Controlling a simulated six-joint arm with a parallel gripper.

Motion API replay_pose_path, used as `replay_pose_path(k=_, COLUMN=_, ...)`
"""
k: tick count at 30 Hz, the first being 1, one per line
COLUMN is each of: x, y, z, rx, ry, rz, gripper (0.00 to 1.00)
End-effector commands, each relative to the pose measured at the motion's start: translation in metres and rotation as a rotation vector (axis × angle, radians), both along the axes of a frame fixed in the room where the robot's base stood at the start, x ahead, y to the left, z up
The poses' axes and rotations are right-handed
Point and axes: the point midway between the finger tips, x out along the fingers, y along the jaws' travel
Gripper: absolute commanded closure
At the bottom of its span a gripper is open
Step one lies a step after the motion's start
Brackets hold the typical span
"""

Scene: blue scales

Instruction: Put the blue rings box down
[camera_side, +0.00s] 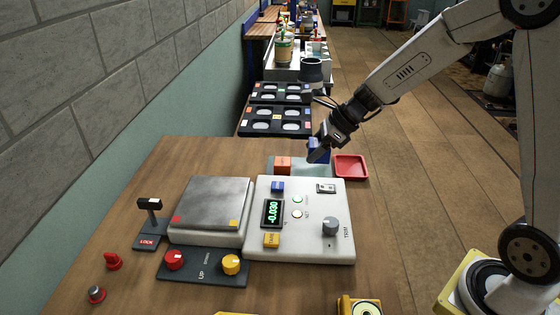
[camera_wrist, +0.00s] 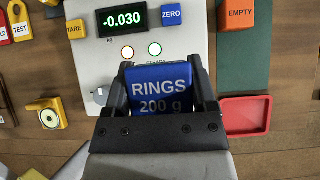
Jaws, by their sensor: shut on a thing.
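The blue rings box (camera_wrist: 165,90), labelled "RINGS 200 g", sits between the two black fingers of my gripper (camera_wrist: 163,76) in the wrist view. My gripper is shut on it. In the side view the blue box (camera_side: 319,147) shows partly, at the tip of my gripper (camera_side: 321,152), near the orange box and the red tray. I cannot tell exactly how high it is held. The scale's grey plate (camera_side: 208,203) is bare. The display (camera_side: 272,212) reads -0.030.
An orange box (camera_side: 283,164), marked "EMPTY" in the wrist view (camera_wrist: 238,15), sits on a green mat (camera_wrist: 246,75). A red tray (camera_side: 350,166) is to its right. The control panel (camera_side: 300,240) has raised buttons and a knob. Black trays (camera_side: 275,122) lie behind.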

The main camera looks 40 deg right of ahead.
Motion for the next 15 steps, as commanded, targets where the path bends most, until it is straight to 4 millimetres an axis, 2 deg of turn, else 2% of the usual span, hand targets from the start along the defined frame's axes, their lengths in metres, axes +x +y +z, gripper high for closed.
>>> replay_pose_path(k=1, x=-0.002, y=-0.016, z=-0.004, rx=0.0, ry=0.0, rz=-0.009, gripper=1.0)
replay_pose_path(k=6, x=-0.012, y=-0.055, z=-0.013, rx=0.001, ry=0.001, rz=-0.008, gripper=1.0)
replay_pose_path(k=12, x=-0.022, y=-0.084, z=-0.019, rx=-0.002, ry=0.0, rz=-0.006, gripper=1.0)
replay_pose_path(k=15, x=-0.025, y=-0.091, z=-0.02, rx=-0.001, ry=0.0, rz=-0.006, gripper=1.0)
